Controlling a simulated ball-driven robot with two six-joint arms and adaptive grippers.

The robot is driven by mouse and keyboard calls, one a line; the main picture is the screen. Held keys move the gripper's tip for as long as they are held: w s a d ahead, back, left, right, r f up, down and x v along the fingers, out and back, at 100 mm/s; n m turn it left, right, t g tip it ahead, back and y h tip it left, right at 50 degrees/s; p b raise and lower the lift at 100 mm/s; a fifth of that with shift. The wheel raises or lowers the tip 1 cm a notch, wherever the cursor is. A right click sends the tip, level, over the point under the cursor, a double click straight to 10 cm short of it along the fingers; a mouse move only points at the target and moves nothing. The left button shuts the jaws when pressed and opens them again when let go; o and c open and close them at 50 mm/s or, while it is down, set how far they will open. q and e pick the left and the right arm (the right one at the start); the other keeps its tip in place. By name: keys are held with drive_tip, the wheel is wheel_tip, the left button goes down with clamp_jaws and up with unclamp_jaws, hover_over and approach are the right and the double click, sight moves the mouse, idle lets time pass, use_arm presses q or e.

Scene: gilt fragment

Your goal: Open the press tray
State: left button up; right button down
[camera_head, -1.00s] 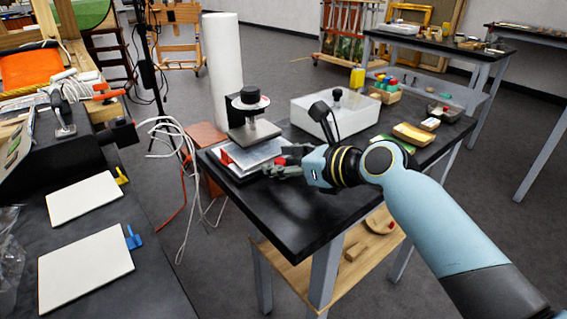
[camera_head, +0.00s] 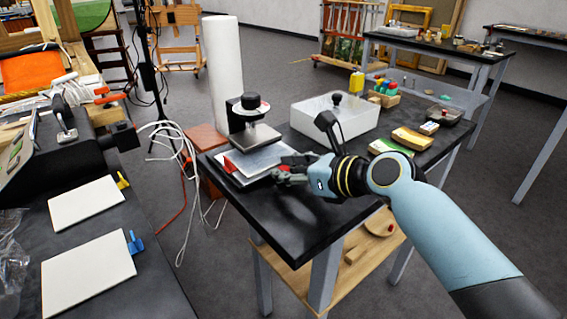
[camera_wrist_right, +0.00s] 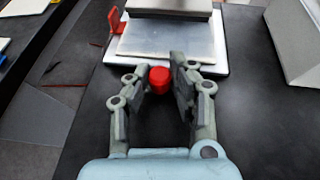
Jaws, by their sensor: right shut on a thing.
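The press (camera_head: 250,115) stands on the near left part of the black table, with its flat grey head above the press tray (camera_head: 262,161). The tray is a silver plate in a pale frame, sticking out from under the press. In the right wrist view the tray (camera_wrist_right: 168,42) lies straight ahead, below the press head (camera_wrist_right: 170,8). My right gripper (camera_wrist_right: 158,84) is shut on the tray's round red knob (camera_wrist_right: 159,79), with a finger on each side. In the head view this gripper (camera_head: 283,174) is at the tray's front edge. My left gripper is out of view.
A white open box (camera_head: 335,120) stands right of the press. Small blocks and trays (camera_head: 411,138) lie farther right. The black tabletop (camera_head: 290,210) before the tray is clear. A tall white roll (camera_head: 223,75) stands behind the press.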

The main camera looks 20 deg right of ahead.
sight(315, 207)
drive_tip(key=s+d+p, duration=0.1)
drive_tip(key=s, duration=0.1)
drive_tip(key=s+p, duration=0.1)
drive_tip(key=s, duration=0.1)
drive_tip(key=s+d+p, duration=0.1)
drive_tip(key=s, duration=0.2)
drive_tip(key=shift+s+d+p, duration=0.1)
drive_tip(key=shift+d+p, duration=0.2)
drive_tip(key=shift+p, duration=0.1)
drive_tip(key=c, duration=1.1)
unclamp_jaws()
drive_tip(key=v, duration=1.2)
